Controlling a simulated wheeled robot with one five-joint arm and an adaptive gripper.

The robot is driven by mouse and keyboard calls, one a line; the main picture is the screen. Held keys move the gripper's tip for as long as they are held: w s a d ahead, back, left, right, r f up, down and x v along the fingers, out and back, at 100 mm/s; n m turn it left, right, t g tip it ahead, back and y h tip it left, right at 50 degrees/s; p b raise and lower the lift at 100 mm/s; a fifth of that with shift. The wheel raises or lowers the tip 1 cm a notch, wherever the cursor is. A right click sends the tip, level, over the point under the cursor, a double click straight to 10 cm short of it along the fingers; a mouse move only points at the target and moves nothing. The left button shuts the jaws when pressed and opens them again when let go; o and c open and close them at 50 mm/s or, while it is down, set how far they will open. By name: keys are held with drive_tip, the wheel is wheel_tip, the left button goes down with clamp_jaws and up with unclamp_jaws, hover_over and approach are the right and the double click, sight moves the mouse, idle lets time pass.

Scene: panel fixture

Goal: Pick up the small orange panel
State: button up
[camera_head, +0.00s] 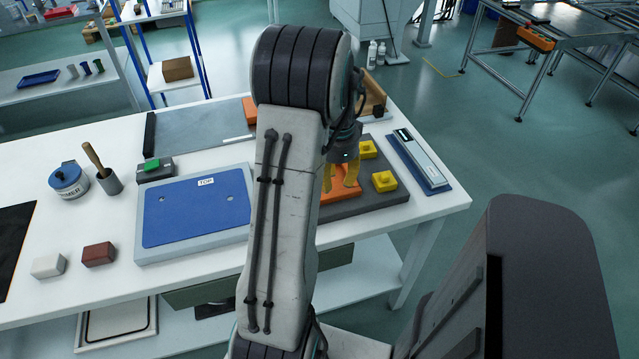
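A small orange panel (341,197) lies on a dark grey fixture plate at the right part of the white table. My arm hides its left side. My gripper (342,184) points down over this panel, with its two yellow fingers apart and orange showing between them. The fingertips are at or just above the panel; I cannot tell if they touch it. The gripper looks open.
Yellow blocks (384,181) (367,149) sit on the dark grey plate (375,200) right of the gripper. A blue-topped "TOP" panel (195,215) lies left of my arm. A long grey device (420,160) lies on the right. Another orange piece (250,108) is behind my arm.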

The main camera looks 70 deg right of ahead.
sight(332, 197)
drive_tip(key=shift+w+a+f, duration=0.15)
drive_tip(key=shift+f, duration=1.4)
drive_tip(key=shift+w+a+f, duration=0.1)
drive_tip(key=shift+f, duration=1.4)
clamp_jaws()
